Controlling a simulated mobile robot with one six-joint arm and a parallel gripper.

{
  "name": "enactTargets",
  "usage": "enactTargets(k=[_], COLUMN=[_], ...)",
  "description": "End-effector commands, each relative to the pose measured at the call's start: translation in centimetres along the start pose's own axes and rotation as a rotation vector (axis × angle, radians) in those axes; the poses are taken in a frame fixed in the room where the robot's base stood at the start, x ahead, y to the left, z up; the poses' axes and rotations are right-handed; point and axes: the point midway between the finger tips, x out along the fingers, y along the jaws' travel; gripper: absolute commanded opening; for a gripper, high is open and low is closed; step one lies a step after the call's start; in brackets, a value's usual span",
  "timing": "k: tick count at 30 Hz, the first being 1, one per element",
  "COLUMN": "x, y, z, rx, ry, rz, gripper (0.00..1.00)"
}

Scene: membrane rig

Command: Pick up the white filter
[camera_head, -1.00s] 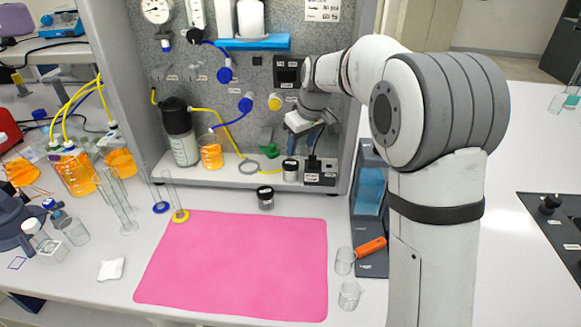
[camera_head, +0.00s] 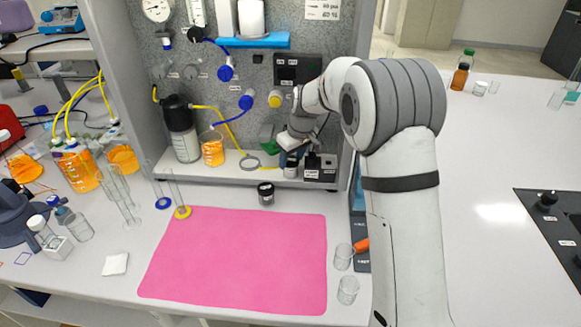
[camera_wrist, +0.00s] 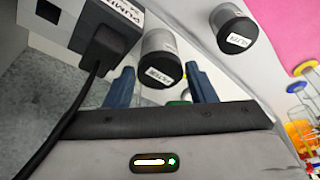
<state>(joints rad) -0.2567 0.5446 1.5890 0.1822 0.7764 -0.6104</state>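The white filter, a small pale jar with a black labelled lid, stands on the rig's shelf (camera_head: 291,171). In the wrist view this filter (camera_wrist: 158,45) shows between the two blue fingers of my gripper (camera_wrist: 159,70). The fingers are spread, with a visible gap on each side of the jar. In the head view my gripper (camera_head: 291,150) is just above and behind the jar, and its fingertips are hard to make out. A second, darker jar with a black labelled lid (camera_head: 266,194) stands on the bench in front of the shelf; it also shows in the wrist view (camera_wrist: 231,30).
The pink mat (camera_head: 240,260) is clear.

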Motion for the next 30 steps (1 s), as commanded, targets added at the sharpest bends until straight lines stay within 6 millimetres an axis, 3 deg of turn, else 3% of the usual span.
enactTargets(k=[11, 22, 30], x=[0.0, -0.7, -4.4], y=[0.0, 0.0, 0.0], z=[0.0, -0.3, -1.3], rx=[0.000, -0.001, -0.001], ry=[0.000, 0.001, 0.004], rz=[0.000, 0.000, 0.002], gripper=[0.21, 0.21, 0.21])
